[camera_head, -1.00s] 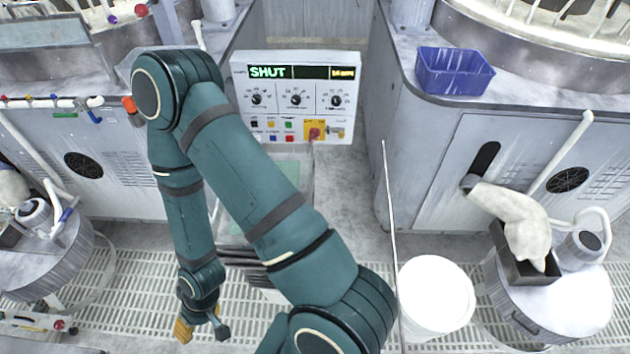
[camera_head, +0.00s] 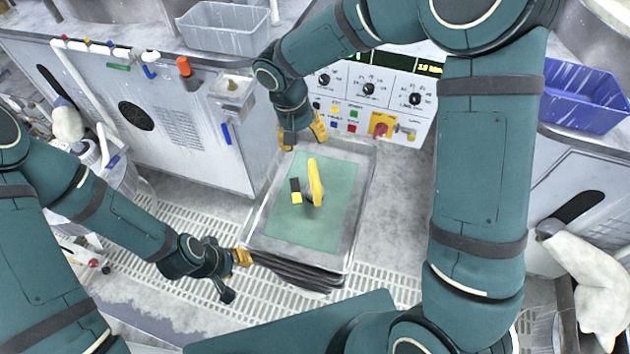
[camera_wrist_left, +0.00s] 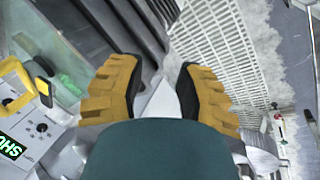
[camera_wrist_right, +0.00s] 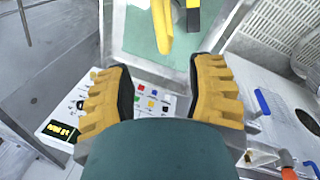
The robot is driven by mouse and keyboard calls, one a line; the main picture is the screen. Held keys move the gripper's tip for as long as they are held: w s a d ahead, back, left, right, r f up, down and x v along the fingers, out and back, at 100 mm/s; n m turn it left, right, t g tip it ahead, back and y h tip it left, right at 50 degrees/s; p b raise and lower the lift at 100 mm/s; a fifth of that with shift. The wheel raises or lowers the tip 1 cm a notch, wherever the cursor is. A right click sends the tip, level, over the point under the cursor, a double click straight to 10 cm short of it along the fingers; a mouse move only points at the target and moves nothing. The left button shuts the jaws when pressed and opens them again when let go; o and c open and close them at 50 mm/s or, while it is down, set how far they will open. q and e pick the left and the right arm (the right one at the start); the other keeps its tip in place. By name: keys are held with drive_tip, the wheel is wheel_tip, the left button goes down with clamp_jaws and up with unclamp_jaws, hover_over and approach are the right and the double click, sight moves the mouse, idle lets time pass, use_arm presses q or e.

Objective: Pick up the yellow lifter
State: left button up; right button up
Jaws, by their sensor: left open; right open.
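The yellow lifter (camera_head: 315,182) stands on the green mat (camera_head: 335,215) of a grey tray cart. It also shows at the top of the right wrist view (camera_wrist_right: 162,25) and at the left edge of the left wrist view (camera_wrist_left: 14,68). A small black and yellow block (camera_head: 296,190) lies just left of it. My right gripper (camera_head: 303,135) is open and empty beyond the lifter, near the panel, and apart from it. My left gripper (camera_head: 236,272) is open and empty beside the cart's near left corner, apart from the lifter.
A control panel (camera_head: 350,88) with knobs and coloured buttons stands behind the cart. A blue bin (camera_head: 585,98) is on the right counter and a grey bin (camera_head: 225,28) on the left one. Grey cabinets flank the cart. Perforated floor (camera_head: 200,225) lies open at left.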

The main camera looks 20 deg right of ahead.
sight(314, 172)
drive_tip(key=f, duration=0.2)
drive_tip(key=d+f, duration=0.1)
drive_tip(key=f, duration=0.2)
drive_tip(key=f+b, duration=0.1)
drive_tip(key=f, duration=0.2)
drive_tip(key=shift+s+d, duration=0.2)
drive_tip(key=shift+s+d+f+b, duration=0.1)
drive_tip(key=shift+d+f+b, duration=0.1)
drive_tip(key=shift+f, duration=0.65)
drive_tip(key=shift+s+d+f+b, duration=0.1)
drive_tip(key=shift+f+b, duration=0.1)
drive_tip(key=shift+f, duration=0.7)
drive_tip(key=shift+s+d+f+b, duration=0.1)
drive_tip(key=shift+f+b, duration=0.1)
drive_tip(key=shift+f, duration=0.65)
clamp_jaws()
drive_tip(key=shift+r, duration=0.1)
